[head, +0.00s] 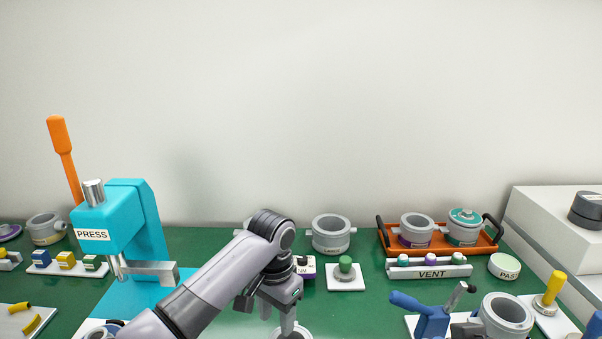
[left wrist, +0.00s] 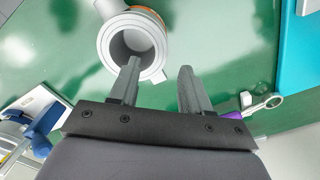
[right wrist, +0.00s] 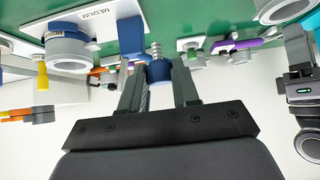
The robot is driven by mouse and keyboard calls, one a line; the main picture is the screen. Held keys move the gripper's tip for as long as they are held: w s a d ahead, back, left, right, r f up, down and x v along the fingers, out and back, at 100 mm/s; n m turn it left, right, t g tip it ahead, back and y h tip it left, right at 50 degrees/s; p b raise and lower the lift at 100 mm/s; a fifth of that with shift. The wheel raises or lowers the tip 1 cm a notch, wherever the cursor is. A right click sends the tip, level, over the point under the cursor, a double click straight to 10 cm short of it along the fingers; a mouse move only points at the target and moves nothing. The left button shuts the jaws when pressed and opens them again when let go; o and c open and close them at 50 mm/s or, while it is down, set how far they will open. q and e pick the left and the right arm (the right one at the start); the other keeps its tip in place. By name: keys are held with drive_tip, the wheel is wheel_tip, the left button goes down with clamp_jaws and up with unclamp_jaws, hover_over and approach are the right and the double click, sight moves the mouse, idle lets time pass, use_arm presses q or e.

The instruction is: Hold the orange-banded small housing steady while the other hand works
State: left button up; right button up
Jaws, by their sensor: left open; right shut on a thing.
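The orange-banded small housing (left wrist: 105,48) is a grey ring with an open bore and side stubs; its orange band shows at the top of the left wrist view. In the head view, part of a pale ring (head: 292,334) shows at the bottom edge below my left gripper (head: 286,322). My left gripper is open; in its wrist view (left wrist: 160,70) one fingertip overlaps the bore and the other is outside the ring. Contact cannot be told. My right gripper (right wrist: 158,68) is shut on a blue part (right wrist: 160,72) with a ribbed metal pin above it.
The turquoise press (head: 125,220) stands at the left. A blue clamp (head: 432,322) and a grey housing (head: 505,312) are at the front right. An orange tray (head: 487,247) with two housings and a VENT rack (head: 430,272) stand behind. Green table shows between them.

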sight(277, 332)
use_arm(q)
wheel_tip(277, 332, down, 7)
drive_tip(key=shift+f, duration=0.2)
idle(0.3)
clamp_jaws()
drive_tip(key=shift+f, duration=0.1)
idle(0.4)
